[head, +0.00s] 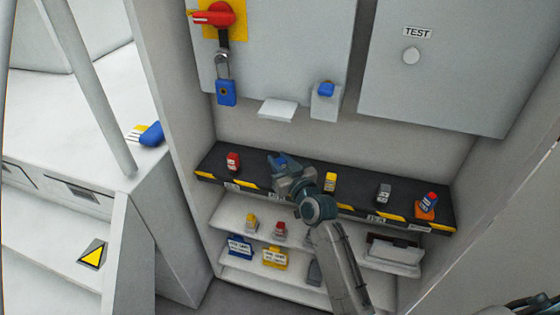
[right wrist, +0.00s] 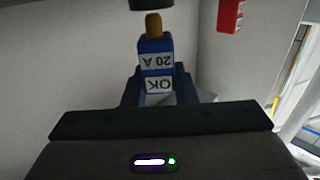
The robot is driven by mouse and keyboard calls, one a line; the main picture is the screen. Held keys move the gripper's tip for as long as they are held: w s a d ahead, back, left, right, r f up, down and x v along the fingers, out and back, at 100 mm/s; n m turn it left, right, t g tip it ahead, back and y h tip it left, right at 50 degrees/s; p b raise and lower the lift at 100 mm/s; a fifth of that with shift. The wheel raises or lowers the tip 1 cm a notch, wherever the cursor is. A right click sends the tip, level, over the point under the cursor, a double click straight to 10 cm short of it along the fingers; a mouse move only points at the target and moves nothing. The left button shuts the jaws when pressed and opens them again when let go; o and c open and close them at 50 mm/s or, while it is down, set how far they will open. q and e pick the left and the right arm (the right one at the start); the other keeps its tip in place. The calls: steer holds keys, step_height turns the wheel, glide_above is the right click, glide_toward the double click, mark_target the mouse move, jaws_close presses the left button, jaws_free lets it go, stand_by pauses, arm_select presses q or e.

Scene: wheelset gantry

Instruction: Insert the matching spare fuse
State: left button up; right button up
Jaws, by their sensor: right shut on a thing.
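My right gripper (head: 281,163) is over the black shelf, shut on a blue fuse (head: 279,160). In the right wrist view the blue fuse (right wrist: 154,62) shows labels reading 20 A and OK, upside down in the picture, and a brass-coloured end; the gripper's fingers (right wrist: 158,88) are on either side of it. On the black shelf (head: 212,168) stand a red fuse (head: 233,161), a yellow fuse (head: 330,182) and a grey fuse (head: 384,193). A blue and red piece (head: 430,201) stands on an orange base at the right end.
Above hang a red switch handle (head: 213,14), a blue padlock (head: 226,92) and a grey holder (head: 325,106) with a blue top. Lower shelves (head: 232,215) carry small coloured pieces and tags. The TEST panel (head: 450,75) is at right. Side walls enclose the shelves.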

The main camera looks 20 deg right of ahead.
steer(key=shift+f+b, duration=0.75)
steer(key=shift+f, duration=0.2)
steer(key=o, duration=1.1)
steer(key=shift+r, duration=0.1)
steer(key=shift+c, duration=0.2)
steer(key=s+d, duration=0.2)
steer(key=s, duration=0.8)
steer(key=shift+s+b, duration=0.35)
steer(key=shift+b, duration=0.1)
